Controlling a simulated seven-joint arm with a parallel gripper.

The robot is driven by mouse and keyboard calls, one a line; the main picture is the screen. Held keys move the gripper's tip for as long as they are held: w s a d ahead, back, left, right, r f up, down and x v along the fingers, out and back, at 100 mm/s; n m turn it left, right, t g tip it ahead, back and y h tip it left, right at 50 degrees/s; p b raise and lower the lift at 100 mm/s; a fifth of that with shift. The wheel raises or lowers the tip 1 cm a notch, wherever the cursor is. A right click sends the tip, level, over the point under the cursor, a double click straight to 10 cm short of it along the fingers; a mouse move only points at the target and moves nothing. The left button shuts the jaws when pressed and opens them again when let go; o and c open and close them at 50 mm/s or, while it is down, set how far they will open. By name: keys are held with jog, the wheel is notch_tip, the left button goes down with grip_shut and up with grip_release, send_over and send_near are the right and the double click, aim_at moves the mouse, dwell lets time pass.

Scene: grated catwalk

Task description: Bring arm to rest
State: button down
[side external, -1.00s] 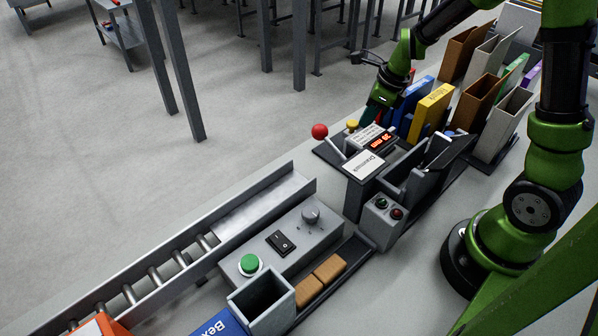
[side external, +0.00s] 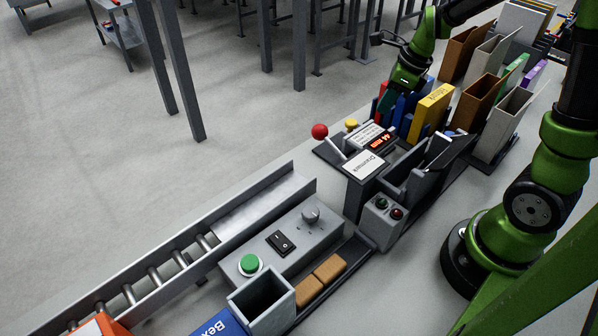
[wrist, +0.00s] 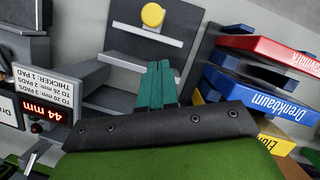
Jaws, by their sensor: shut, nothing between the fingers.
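My gripper (side external: 386,106) is above the far side of the work surface, beside the blue and yellow binders and behind the display unit. In the wrist view, its teal fingers (wrist: 156,84) are shut together with nothing between them. The fingers point toward a grey stand with a yellow button (wrist: 152,15). The fingertips are partly hidden in the side view by the arm and binders.
A blue binder (wrist: 258,92), a red binder (wrist: 270,50) and a yellow binder (side external: 429,112) stand close to my gripper. A display (wrist: 45,112) reads 44 mm. A red-knobbed lever (side external: 320,131) is nearby. Brown and grey holders (side external: 480,103) stand to the right.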

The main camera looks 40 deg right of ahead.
jog(key=a+v, duration=0.1)
jog(key=v, duration=0.5)
jog(key=s+a+r+n+t, duration=0.2)
jog(key=s+a+n, duration=0.3)
jog(key=n, duration=0.8)
jog(key=s+a+r+n+t, duration=0.2)
jog(key=s+a+r+n, duration=0.2)
jog(key=a+n, duration=0.4)
jog(key=s+n, duration=0.1)
jog(key=n, duration=0.4)
jog(key=shift+a+r+n, duration=0.3)
jog(key=shift+a+r, duration=0.05)
jog(key=shift+r, duration=0.05)
